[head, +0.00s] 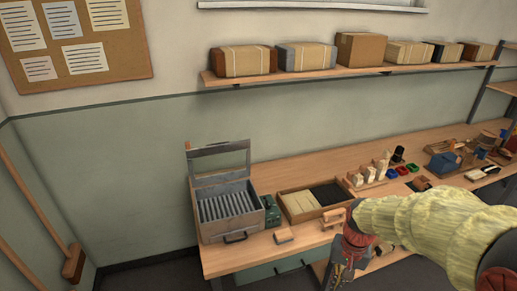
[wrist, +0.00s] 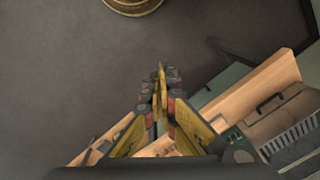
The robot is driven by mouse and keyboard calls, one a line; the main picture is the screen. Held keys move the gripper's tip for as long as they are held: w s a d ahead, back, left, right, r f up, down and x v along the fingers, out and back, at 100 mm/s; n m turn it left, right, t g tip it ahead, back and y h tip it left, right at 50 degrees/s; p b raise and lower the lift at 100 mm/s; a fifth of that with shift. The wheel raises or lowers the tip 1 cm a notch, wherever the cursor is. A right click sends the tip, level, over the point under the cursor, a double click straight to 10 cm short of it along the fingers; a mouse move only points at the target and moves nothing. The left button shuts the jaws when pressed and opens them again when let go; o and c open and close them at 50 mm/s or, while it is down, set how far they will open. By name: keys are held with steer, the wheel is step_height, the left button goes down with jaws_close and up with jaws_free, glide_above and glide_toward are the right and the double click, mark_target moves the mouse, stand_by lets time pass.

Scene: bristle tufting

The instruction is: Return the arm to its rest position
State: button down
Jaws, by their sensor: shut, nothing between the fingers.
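My arm, in a yellow-green cover, reaches in from the right edge of the head view. My gripper (head: 341,279) hangs at its end, low in the picture in front of the workbench (head: 228,262). In the wrist view my gripper (wrist: 160,75) has its yellow fingers together at the tips, with nothing between them. It points over the grey floor (wrist: 60,70), and the bench edge (wrist: 255,80) is to its right. In the head view my arm hides part of the bench's front.
Several boxes line the wall shelf (head: 300,77). A round wooden object (wrist: 133,4) stands on the otherwise open floor.

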steer(key=s+a+r+n+t+b, duration=0.3)
steer(key=s+r+n+t, duration=0.1)
steer(key=s+r, duration=0.9)
steer(key=shift+r+t+h, duration=0.4)
steer(key=shift+r+t, duration=0.2)
steer(key=shift+t, duration=0.3)
